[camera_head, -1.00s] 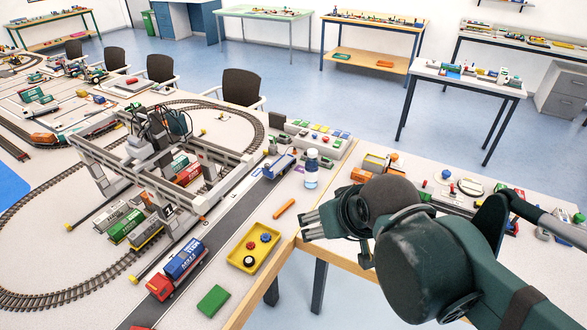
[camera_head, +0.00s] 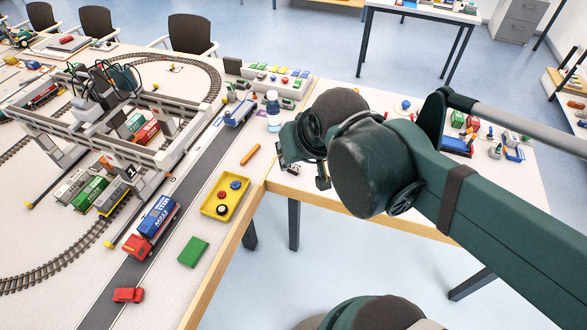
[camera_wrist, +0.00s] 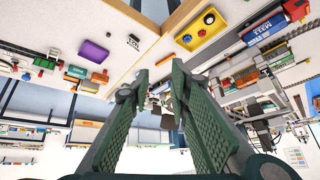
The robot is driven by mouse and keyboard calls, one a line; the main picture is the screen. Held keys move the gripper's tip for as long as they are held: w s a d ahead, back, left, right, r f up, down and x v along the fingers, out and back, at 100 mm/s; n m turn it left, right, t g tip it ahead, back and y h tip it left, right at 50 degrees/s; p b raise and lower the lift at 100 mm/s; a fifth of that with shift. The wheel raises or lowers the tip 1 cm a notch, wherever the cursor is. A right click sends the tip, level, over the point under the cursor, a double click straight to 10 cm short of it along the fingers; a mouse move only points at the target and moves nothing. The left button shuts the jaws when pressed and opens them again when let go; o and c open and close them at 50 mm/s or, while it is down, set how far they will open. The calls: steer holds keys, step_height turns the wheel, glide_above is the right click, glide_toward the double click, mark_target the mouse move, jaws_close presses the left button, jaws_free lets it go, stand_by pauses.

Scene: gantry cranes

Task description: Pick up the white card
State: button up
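I cannot pick out a white card with certainty in either view. A small white and black item (camera_wrist: 133,42) lies on the pale tabletop near its edge in the wrist view; it is too small to identify. My gripper (camera_wrist: 160,72) is open, with two green ridged fingers apart and nothing between them. In the head view my gripper is mostly hidden behind my wrist, over the corner where the two tables meet.
A yellow tray (camera_head: 211,211) with round pieces, an orange stick (camera_head: 250,154), a green block (camera_head: 193,252) and a bottle (camera_head: 273,112) stand left of my gripper. The gantry crane (camera_head: 75,125) is farther left. A purple piece (camera_wrist: 93,52) lies on the right table.

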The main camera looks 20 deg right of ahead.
steer(key=w+d+f+m+g, duration=0.2)
steer(key=w+d+f+m, duration=0.1)
steer(key=w+m, duration=0.6)
steer(key=m+g, duration=0.5)
steer(key=m, duration=1.3)
glide_above(293, 167)
step_height(293, 167, down, 22)
steer(key=shift+r, duration=0.15)
steer(key=shift+w+d+f+m, duration=0.2)
steer(key=shift+f+m, duration=0.1)
steer(key=shift+f, duration=0.35)
steer(key=shift+f, duration=1.3)
steer(key=shift+s+f+b, duration=0.15)
steer(key=shift+f+b, duration=0.45)
steer(key=shift+f, duration=2)
